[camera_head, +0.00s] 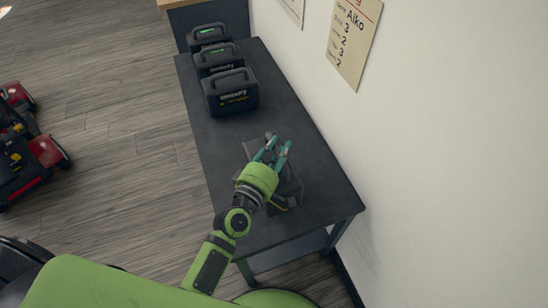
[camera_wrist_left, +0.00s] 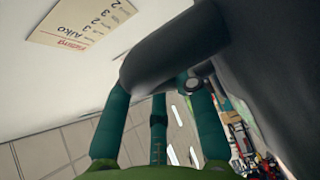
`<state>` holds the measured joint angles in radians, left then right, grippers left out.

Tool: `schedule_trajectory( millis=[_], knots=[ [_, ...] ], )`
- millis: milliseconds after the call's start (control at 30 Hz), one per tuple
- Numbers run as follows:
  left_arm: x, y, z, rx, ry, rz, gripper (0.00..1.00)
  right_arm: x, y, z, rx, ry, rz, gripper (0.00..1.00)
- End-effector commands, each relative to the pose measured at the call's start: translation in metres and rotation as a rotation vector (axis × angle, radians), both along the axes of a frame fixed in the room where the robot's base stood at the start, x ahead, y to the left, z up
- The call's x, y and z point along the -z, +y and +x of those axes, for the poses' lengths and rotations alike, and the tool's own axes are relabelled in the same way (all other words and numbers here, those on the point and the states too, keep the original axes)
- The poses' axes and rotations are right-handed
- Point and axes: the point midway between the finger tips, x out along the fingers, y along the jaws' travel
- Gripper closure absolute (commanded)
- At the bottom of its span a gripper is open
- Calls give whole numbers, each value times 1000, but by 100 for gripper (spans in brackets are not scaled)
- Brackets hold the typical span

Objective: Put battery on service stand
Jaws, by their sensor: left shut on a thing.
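My left gripper (camera_head: 272,151) is shut on a dark battery (camera_head: 289,188) at the near end of a long dark table (camera_head: 222,160). The arm and green wrist hide part of this battery. I cannot tell whether it rests on the tabletop or hangs just above it. In the left wrist view, the green fingers (camera_wrist_left: 160,95) are around its thick dark handle (camera_wrist_left: 165,58). No separate service stand can be made out; the dark table may be it. My right gripper is not in view.
Several similar batteries stand in a row at the table's far end, the closest one (camera_head: 231,92) labelled. A white wall (camera_head: 430,150) with posters borders the table on the right. Red and black scooters (camera_head: 40,150) stand on the floor at left. The table's middle is clear.

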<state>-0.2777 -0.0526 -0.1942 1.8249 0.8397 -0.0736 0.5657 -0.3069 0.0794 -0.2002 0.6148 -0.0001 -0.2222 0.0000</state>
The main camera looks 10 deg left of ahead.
Motion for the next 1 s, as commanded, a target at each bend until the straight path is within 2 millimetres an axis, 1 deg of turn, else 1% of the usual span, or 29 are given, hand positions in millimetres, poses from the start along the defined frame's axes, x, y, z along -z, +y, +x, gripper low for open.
schedule_trajectory(
  millis=[33, 200, 267, 533, 633, 867, 900, 933, 967, 1000],
  knots=[
    [-2, 0, 9, -1, -15, -1, 100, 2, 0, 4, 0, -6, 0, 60],
    [4, 0, 19, -2, -15, -2, 100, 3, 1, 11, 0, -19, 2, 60],
    [6, 1, 20, -2, -15, -2, 100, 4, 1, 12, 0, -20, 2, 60],
    [39, 1, 20, 0, -14, 1, 100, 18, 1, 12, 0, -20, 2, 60],
    [44, 1, 20, -2, -15, -1, 100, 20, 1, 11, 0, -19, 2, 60],
    [45, 1, 19, -2, -13, -2, 100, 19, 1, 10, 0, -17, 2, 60],
    [52, 0, 17, 2, 2, -1, 65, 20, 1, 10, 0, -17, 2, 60],
    [52, 0, 17, 2, 2, -1, 53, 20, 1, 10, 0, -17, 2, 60],
    [52, 0, 17, 2, 2, 0, 49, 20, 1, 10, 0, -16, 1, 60],
    [52, 0, 17, 1, 2, 0, 49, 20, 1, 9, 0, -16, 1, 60]
  ],
)
